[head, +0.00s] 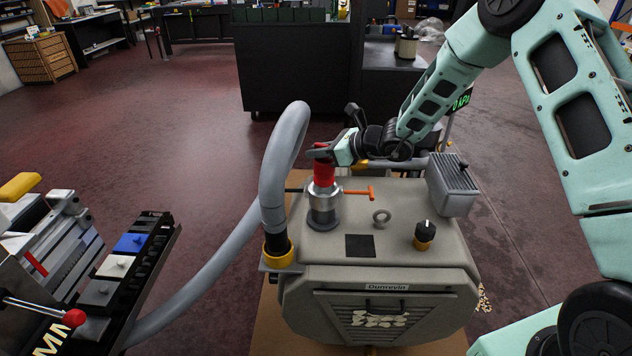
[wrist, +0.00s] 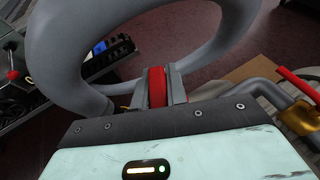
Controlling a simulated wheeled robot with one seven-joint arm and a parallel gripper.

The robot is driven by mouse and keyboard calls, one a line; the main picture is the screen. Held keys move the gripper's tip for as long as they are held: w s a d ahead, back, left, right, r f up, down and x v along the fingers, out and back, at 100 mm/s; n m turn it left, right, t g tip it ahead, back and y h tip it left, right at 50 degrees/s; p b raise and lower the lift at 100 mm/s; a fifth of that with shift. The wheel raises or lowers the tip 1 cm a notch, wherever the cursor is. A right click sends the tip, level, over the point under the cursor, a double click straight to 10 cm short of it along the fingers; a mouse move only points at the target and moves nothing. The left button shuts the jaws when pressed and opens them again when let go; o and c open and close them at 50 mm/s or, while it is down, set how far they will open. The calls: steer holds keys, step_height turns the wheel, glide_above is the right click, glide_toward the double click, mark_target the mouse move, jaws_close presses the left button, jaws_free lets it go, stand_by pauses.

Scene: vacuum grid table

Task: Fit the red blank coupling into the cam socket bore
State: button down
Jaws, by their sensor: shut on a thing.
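The red blank coupling (head: 323,173) stands upright in the head view, directly above the silver cam socket (head: 322,205) on the grey machine. Its lower end meets the socket's top rim; I cannot tell how far it is inside the bore. My gripper (head: 322,153) is shut on the coupling's upper part, coming from the right. In the wrist view the red coupling (wrist: 157,87) shows between the two fingers. The socket has an orange-handled cam lever (head: 358,192) sticking out to the right and a dark one to the left. The bore is hidden.
A thick grey hose (head: 277,150) arches up close left of the socket. A ring bolt (head: 381,216), a black-and-yellow knob (head: 424,236) and a finned grey box (head: 455,185) are on the machine top. A rack with blue and white blocks (head: 128,243) stands at left.

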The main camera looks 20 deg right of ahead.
mark_target(318, 171)
steer(key=shift+f+b, duration=1.4)
steer(key=shift+f, duration=1.7)
steer(key=shift+f, duration=0.2)
steer(key=c, duration=1.4)
jaws_free()
steer(key=shift+r, duration=0.15)
